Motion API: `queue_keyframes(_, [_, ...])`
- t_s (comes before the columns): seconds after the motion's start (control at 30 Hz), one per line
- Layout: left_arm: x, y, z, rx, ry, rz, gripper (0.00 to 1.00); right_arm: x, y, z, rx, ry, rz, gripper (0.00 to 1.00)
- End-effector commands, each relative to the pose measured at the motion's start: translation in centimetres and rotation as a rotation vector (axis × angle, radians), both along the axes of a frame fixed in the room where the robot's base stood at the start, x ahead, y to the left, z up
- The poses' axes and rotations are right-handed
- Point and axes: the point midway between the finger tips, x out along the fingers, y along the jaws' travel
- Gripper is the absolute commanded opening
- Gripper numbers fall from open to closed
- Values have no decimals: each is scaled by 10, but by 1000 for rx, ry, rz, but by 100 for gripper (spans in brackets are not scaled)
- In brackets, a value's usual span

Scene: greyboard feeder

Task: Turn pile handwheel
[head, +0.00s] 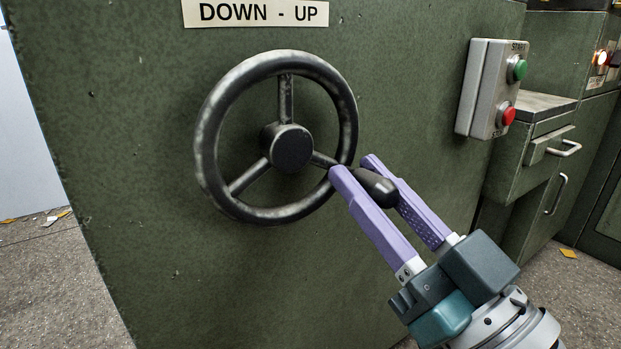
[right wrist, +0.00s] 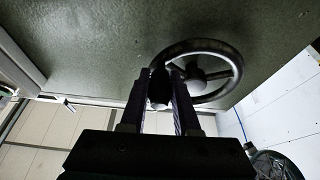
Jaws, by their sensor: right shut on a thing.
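The dark handwheel (head: 208,122) has three spokes and a central hub, and is mounted on a green machine panel. Its black handle knob (head: 377,187) sticks out from the rim at the lower right. My right gripper (head: 354,168) is shut on the knob, with one purple finger on each side of it. In the right wrist view the wheel (right wrist: 238,72) is beyond the fingers, and the knob (right wrist: 159,88) shows between them. My left gripper is not in view.
A "DOWN - UP" label (head: 256,12) is above the wheel. A grey switch box (head: 482,90) with a green button (head: 518,69) and a red button (head: 508,115) is at the right. A green cabinet (head: 517,176) with handles stands beyond it. Floor shows at the lower left.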

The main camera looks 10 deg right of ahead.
Motion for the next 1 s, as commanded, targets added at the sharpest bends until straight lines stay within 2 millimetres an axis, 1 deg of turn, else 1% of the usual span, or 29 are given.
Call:
queue_keyframes(0.37, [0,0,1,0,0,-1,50,0,0,0,-8,-2,0,0])
queue_keyframes(0.57, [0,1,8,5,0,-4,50,1,-2,5,-58,-19,-1,0])
queue_keyframes(0.77, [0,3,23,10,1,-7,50,2,-6,15,-179,-62,-1,0])
queue_keyframes(1.0, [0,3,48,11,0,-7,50,4,-10,31,-383,-138,-1,0])
